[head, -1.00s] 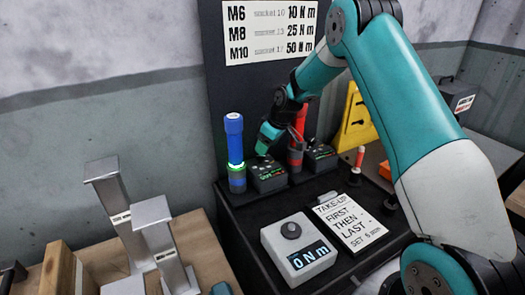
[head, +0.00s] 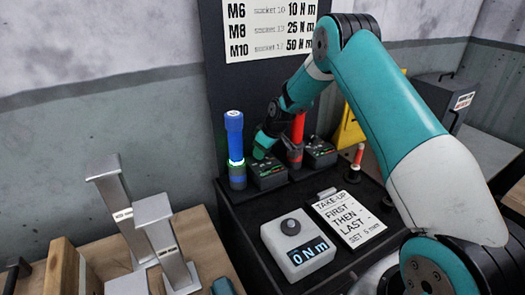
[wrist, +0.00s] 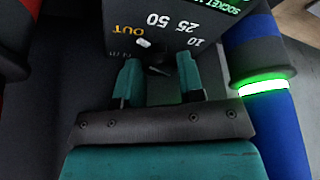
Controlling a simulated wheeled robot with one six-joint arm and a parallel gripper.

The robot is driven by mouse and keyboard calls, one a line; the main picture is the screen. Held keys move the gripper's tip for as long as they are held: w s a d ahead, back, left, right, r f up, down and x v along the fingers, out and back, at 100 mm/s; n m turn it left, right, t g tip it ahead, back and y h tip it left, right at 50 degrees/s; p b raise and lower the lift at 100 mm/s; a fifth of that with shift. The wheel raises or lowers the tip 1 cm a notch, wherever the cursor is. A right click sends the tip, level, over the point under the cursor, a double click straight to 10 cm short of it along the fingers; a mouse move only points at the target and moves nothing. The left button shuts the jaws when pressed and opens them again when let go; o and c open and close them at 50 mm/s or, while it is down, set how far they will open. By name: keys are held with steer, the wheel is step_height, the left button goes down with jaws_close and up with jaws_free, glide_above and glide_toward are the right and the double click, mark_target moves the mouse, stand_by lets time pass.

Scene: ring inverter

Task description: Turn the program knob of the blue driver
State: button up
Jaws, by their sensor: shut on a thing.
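The blue driver (head: 234,136) stands upright at the back left of the black bench, with a lit green ring low on its body. It also shows at the right of the wrist view (wrist: 282,125). Its dark program box (head: 268,178) stands just to its right; in the wrist view the box (wrist: 118,12) shows the marks 10, 25, 50 and OUT. My gripper (head: 261,150) reaches down to the box from behind. In the wrist view its teal fingers (wrist: 158,76) stand on either side of the dark program knob (wrist: 158,70), shut on it. The knob's setting is mostly hidden.
A red driver (head: 297,135) and a second box (head: 320,153) stand close to the right of my gripper. A grey torque meter (head: 298,245) reading 0 N m and a take-up card (head: 347,218) lie in front. Metal posts (head: 160,235) stand at left.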

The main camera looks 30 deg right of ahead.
steer(key=shift+m, duration=0.4)
steer(key=m+h+b, duration=0.1)
steer(key=m, duration=0.1)
steer(key=shift+a+m+b, duration=0.1)
steer(key=shift+m+b, duration=0.2)
steer(key=shift+b, duration=0.1)
steer(key=shift+a+m+h+b, duration=0.1)
steer(key=shift+m+h+b, duration=0.75)
steer(key=shift+m, duration=1.35)
steer(key=shift+t, duration=0.3)
steer(key=o, duration=0.9)
steer(key=b+v, duration=0.1)
steer(key=v, duration=0.7)
steer(key=b+v, duration=0.1)
steer(key=v, duration=0.8)
steer(key=shift+a+r, duration=0.25)
steer(key=shift+r, duration=0.05)
